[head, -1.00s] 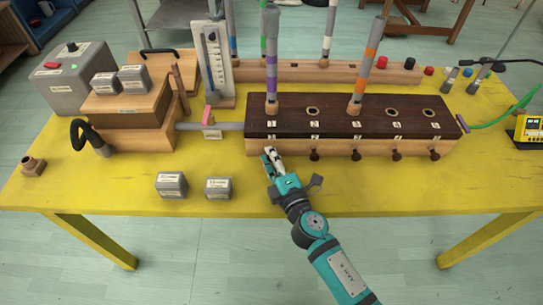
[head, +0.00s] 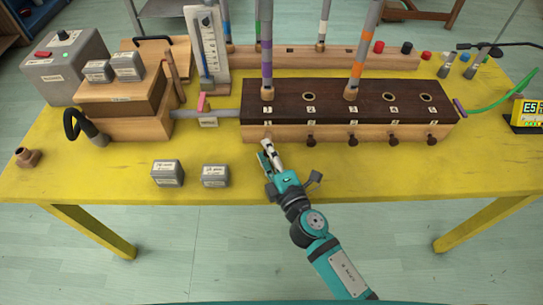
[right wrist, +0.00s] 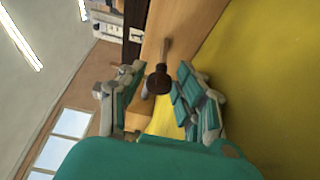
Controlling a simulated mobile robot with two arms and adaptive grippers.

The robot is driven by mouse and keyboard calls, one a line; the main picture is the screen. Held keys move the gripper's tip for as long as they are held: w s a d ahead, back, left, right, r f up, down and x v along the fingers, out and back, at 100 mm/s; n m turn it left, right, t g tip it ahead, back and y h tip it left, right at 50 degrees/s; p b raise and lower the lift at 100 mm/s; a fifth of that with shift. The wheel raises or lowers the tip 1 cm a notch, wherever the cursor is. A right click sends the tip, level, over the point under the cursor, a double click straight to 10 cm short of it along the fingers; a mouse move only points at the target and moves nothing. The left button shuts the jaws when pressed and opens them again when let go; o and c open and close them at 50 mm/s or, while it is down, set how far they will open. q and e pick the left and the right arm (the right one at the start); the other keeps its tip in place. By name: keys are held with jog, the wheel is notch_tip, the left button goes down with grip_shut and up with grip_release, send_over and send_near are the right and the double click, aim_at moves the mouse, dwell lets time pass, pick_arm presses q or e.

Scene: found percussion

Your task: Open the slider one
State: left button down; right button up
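The long wooden wind chest (head: 345,98) has a dark top with numbered holes, and pipes stand in holes 1 and 3. Several dark slider knobs (head: 311,141) stick out of its front. The knob under number 1 is hidden by my right gripper (head: 266,147) in the head view. In the right wrist view a round brown knob (right wrist: 158,80) on a short stem stands between the fingers of my right gripper (right wrist: 156,97). The fingers are apart, with gaps beside the knob, so it is not clamped. My left gripper is not in view.
Two small grey weights (head: 167,173) lie on the yellow table (head: 350,185) left of the gripper. A wooden bellows (head: 125,100) and a grey box (head: 68,65) stand at the left. A yellow display (head: 527,112) is at the right edge. The front table strip is mostly clear.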

jog(key=v, duration=1.2)
dwell(0.3)
